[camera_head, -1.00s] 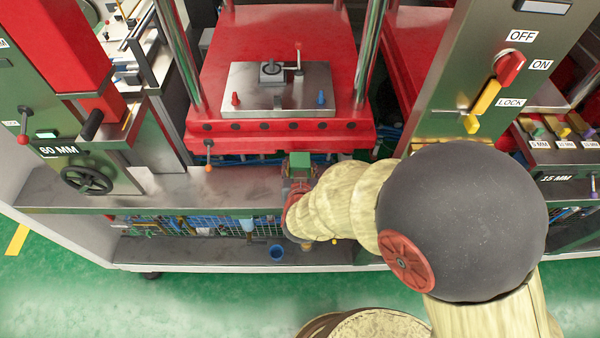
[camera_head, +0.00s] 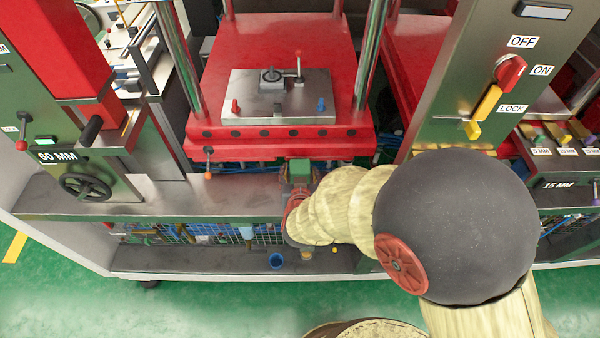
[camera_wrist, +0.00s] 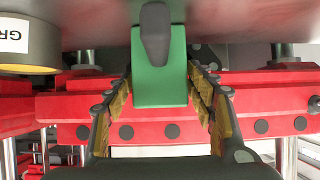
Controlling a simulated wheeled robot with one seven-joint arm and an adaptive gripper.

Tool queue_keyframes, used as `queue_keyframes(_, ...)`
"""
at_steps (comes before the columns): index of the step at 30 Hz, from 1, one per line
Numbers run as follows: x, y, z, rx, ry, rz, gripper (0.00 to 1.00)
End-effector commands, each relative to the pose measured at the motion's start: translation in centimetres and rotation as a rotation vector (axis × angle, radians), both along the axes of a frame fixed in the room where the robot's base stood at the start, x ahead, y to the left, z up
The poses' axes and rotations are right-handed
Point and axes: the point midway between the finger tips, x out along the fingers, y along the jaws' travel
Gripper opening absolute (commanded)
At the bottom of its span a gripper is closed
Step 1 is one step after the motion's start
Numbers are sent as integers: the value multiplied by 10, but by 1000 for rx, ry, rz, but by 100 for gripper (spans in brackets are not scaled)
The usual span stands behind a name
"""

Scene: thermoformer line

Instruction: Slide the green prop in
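The green prop (camera_head: 299,168) is a small green block at the end of my arm, just in front of the red press (camera_head: 255,136). In the wrist view the green prop (camera_wrist: 160,88) lies between the two fingers of my gripper (camera_wrist: 160,90), with a dark grey knob-like part over its upper end. The finger pads close in on both its sides, and it appears gripped. My gripper shows small in the head view (camera_head: 298,187), above the bench ledge. The red press front (camera_wrist: 75,112) spans the wrist view behind the prop. The space under the press is mostly hidden.
Steel columns (camera_head: 370,55) flank the press. A 60 MM unit with a black handwheel (camera_head: 86,183) stands left; a panel with a red and yellow lever (camera_head: 500,85) stands right. The bench ledge (camera_head: 200,192) is clear left of my gripper. A labelled olive cylinder (camera_wrist: 30,42) is at upper left.

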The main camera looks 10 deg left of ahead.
Motion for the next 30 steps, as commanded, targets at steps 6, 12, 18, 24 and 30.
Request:
queue_keyframes(6,0,0,-1,-1,2,0,66)
queue_keyframes(12,-2,-1,-3,-4,5,0,66)
queue_keyframes(18,-13,-3,6,-1,3,0,66)
queue_keyframes(24,-45,-9,26,1,0,4,66)
queue_keyframes(30,-78,-18,45,1,0,3,66)
